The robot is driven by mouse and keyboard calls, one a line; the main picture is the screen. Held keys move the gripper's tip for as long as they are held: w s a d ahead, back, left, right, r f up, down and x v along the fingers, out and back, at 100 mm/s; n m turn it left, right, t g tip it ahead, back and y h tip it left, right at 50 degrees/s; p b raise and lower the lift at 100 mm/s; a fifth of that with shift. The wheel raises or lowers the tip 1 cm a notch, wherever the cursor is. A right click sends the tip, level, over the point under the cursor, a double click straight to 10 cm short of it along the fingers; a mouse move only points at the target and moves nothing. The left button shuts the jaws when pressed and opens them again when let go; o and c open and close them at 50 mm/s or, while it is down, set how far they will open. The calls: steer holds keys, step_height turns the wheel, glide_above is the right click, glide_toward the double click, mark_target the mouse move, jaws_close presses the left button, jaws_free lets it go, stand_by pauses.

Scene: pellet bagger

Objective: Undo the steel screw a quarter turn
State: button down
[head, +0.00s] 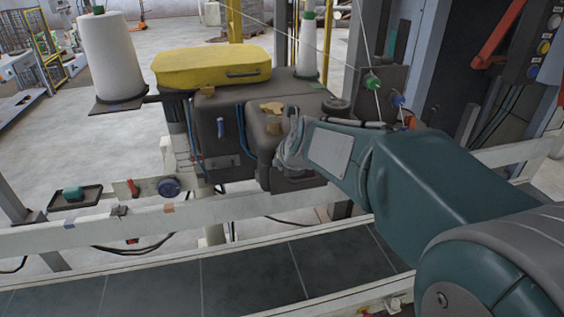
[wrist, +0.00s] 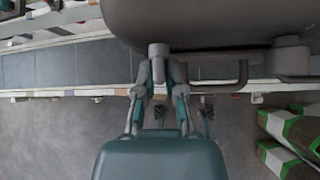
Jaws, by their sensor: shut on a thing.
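The steel screw (wrist: 158,49) shows in the wrist view as a short grey cylinder on the edge of the dark machine body (wrist: 215,22). My gripper (wrist: 159,70) has its two fingers closed around the screw's lower end, one on each side. In the head view my gripper (head: 290,148) is against the right front of the dark brown sewing head (head: 268,140). The screw cannot be made out there, behind my gripper and wrist. A brass-coloured wing knob (head: 271,107) sits on top of the head, just left of my gripper.
A yellow cover (head: 212,68) lies on the machine. White thread cones (head: 110,55) stand around it, with taut threads running above my arm. A second grey cylinder (wrist: 291,56) and a bent bar (wrist: 222,84) are right of the screw. A conveyor (head: 245,275) runs below.

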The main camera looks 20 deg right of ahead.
steer(key=shift+w+r, duration=0.1)
steer(key=shift+r, duration=0.1)
stand_by(0.4)
steer(key=c, duration=0.9)
jaws_free()
steer(key=shift+o, duration=0.8)
steer(key=shift+w+a+f, duration=0.1)
steer(key=shift+a+f, duration=0.05)
steer(key=v, duration=1.2)
steer(key=shift+a, duration=0.1)
